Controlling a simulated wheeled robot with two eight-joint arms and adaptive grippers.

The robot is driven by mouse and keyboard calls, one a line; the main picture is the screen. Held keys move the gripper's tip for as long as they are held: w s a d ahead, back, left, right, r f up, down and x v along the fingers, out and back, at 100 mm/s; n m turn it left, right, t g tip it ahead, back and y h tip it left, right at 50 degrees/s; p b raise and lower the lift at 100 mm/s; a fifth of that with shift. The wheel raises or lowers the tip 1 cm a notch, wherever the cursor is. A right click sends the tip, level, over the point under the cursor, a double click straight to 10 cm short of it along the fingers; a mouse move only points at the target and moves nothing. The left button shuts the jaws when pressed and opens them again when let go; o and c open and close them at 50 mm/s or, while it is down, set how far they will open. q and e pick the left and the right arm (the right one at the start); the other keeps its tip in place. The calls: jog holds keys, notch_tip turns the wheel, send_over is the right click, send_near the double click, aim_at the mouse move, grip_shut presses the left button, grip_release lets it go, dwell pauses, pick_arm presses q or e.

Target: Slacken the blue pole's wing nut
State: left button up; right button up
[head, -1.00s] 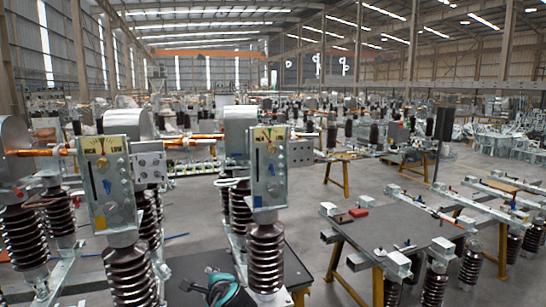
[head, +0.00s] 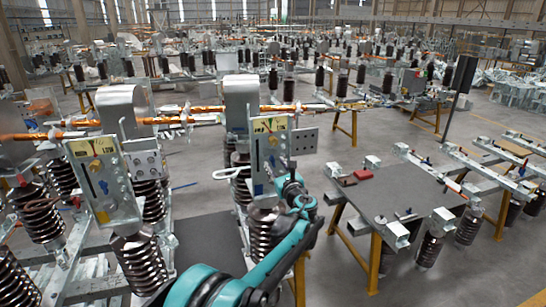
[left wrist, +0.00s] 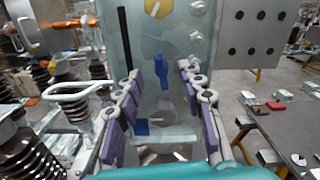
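A blue wing nut (left wrist: 162,72) sits on an upright grey metal plate (left wrist: 190,45) with a yellow dial near its top. In the left wrist view my left gripper (left wrist: 160,74) is open, its purple-padded fingers on either side of the nut, apart from it. A second small blue piece (left wrist: 141,128) shows lower down, by the left finger. In the head view my teal left arm reaches up to the right-hand of two near plates (head: 257,165), and the fingers are hard to make out there. My right gripper is not in view.
The other near plate (head: 101,185) stands to the left on a brown ribbed insulator. An orange bar (head: 205,108) runs behind the plates. A grey workbench (head: 385,195) with yellow legs stands to the right, with open floor beyond it.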

aim_at(274, 161)
pick_arm(q)
jog(key=x, duration=0.3)
jog(key=shift+w+d+f+p, duration=0.1)
jog(key=shift+w+p, duration=0.05)
jog(key=shift+p, duration=0.15)
jog(key=shift+w, duration=0.45)
jog(key=shift+s, duration=0.1)
jog(key=shift+s, duration=0.1)
jog(key=shift+c, duration=0.2)
grip_shut()
